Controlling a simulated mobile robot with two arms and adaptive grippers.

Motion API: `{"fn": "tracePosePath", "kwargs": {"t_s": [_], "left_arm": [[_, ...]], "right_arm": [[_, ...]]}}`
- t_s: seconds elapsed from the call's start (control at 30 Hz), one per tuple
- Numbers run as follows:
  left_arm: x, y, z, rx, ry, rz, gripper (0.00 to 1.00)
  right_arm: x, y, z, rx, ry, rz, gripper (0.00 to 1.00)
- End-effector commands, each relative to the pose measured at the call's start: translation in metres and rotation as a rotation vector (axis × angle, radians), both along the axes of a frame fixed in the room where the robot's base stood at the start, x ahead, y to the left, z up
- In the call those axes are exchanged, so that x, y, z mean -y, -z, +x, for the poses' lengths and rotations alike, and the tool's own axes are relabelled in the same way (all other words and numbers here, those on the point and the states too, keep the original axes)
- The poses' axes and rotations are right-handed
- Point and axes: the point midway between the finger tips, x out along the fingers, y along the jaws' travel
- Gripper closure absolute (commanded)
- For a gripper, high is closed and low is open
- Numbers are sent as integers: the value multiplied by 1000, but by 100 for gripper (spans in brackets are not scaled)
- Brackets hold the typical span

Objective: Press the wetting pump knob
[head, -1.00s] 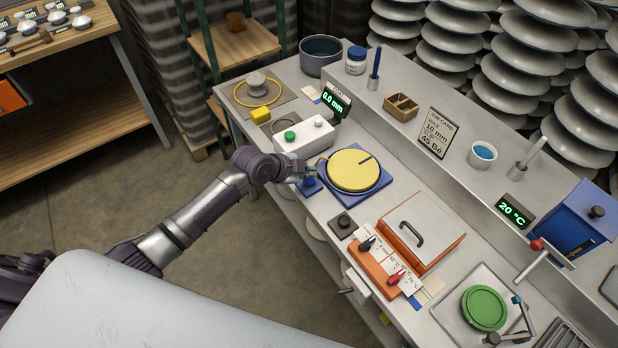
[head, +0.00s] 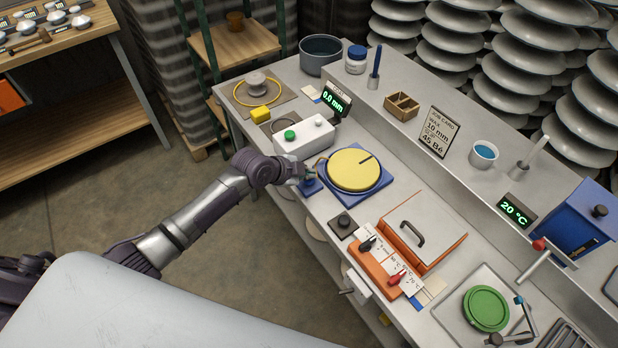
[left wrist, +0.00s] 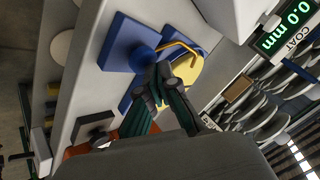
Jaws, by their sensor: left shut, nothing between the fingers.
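A small blue pump block (head: 311,187) stands at the front edge of the bench, left of a yellow round disc (head: 353,170) on a blue square base. In the left wrist view a blue round knob (left wrist: 143,58) sits on the blue block (left wrist: 118,42), with a bent brass spout (left wrist: 180,46) beside it. My left gripper (head: 311,172) is shut and empty, close over the pump; it partly hides the knob in the head view. In the left wrist view its fingertips (left wrist: 163,82) are right by the knob; I cannot tell whether they touch. My right gripper is not in view.
A white box (head: 305,137) with a green button is just behind the left gripper. A black knob (head: 344,221) on a plate and an orange lidded box (head: 423,232) stand to the right. A display (head: 337,100) reads 0.0 mm.

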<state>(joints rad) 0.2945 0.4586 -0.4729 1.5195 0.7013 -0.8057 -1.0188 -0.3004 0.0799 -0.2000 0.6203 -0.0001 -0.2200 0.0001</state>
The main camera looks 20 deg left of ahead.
Motion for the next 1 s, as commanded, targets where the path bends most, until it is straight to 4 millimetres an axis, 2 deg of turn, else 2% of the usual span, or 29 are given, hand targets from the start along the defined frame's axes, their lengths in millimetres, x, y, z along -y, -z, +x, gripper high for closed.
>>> {"fn": "tracePosePath", "kwargs": {"t_s": [1.0], "left_arm": [[0,14,-1,-4,0,2,100]], "right_arm": [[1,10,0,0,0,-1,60]]}}
